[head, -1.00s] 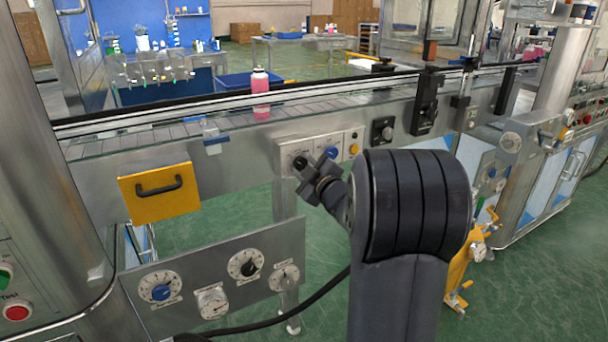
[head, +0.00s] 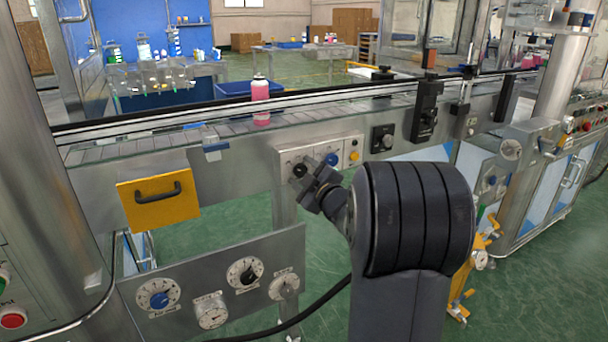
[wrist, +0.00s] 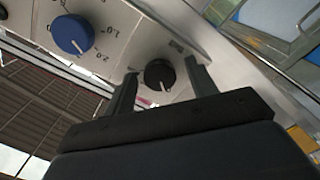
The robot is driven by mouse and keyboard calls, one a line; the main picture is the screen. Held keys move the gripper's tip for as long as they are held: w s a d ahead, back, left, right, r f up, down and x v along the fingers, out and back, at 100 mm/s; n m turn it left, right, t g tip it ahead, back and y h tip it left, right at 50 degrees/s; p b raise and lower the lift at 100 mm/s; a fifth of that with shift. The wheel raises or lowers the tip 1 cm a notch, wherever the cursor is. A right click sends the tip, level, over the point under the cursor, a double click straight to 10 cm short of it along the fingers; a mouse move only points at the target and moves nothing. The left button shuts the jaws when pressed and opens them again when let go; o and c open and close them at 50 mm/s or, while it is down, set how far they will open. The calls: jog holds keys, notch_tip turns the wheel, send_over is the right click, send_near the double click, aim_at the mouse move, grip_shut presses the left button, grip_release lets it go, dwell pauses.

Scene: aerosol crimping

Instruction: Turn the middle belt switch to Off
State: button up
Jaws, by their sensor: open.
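A black knob (head: 299,170) sits at the left end of a small control panel (head: 285,160) on the conveyor's front. It also shows in the wrist view (wrist: 159,74), with its white pointer mark toward the lower edge. My gripper (head: 316,184) is just in front of it, to its lower right in the head view. In the wrist view my gripper (wrist: 160,70) is open, one finger on each side of the black knob. I cannot tell whether the fingers touch it. The label beside the knob is too small to read.
A blue knob (head: 332,159) with a printed scale and a yellow button (head: 353,156) share the panel. Another black knob (head: 386,138) is on a box to the right. A yellow drawer front (head: 158,202) juts out at left. A pink bottle (head: 260,98) stands on the conveyor.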

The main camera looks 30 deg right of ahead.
jog(key=s+p, duration=0.1)
jog(key=s, duration=0.9)
jog(key=shift+s+d, duration=0.15)
jog(key=shift+s, duration=0.25)
jog(key=shift+p, duration=0.3)
dwell(1.2)
